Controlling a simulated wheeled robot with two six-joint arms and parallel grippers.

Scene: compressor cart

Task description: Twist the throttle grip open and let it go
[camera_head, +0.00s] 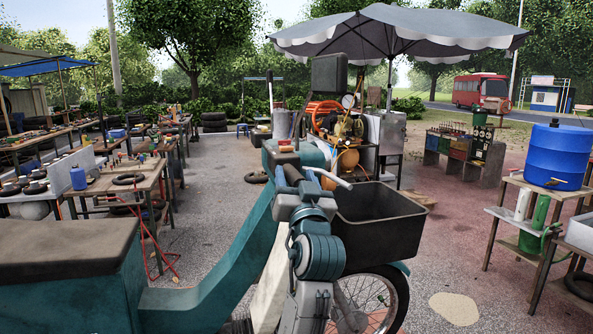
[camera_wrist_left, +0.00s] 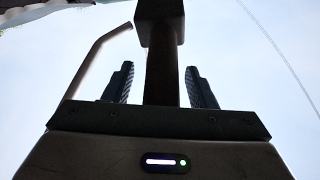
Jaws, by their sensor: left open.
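The throttle grip (camera_wrist_left: 161,78) is a dark bar running up the middle of the left wrist view, ending at a dark box-shaped housing (camera_wrist_left: 159,9). A pale bent lever (camera_wrist_left: 92,58) runs to its left. My left gripper (camera_wrist_left: 160,84) is open, one dark finger on each side of the grip, with a visible gap on both sides. In the head view my left gripper (camera_head: 284,175) is at the handlebar of the teal motorbike (camera_head: 205,275), and my wrist hides most of the grip. The pale lever (camera_head: 331,179) sticks out to the right. My right gripper is not in view.
A dark front basket (camera_head: 380,225) sits just right of my wrist, above the front wheel (camera_head: 372,300). A dark mirror (camera_head: 329,75) stands above the handlebar. The compressor cart (camera_head: 350,140) is behind. Open paving lies left of the motorbike.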

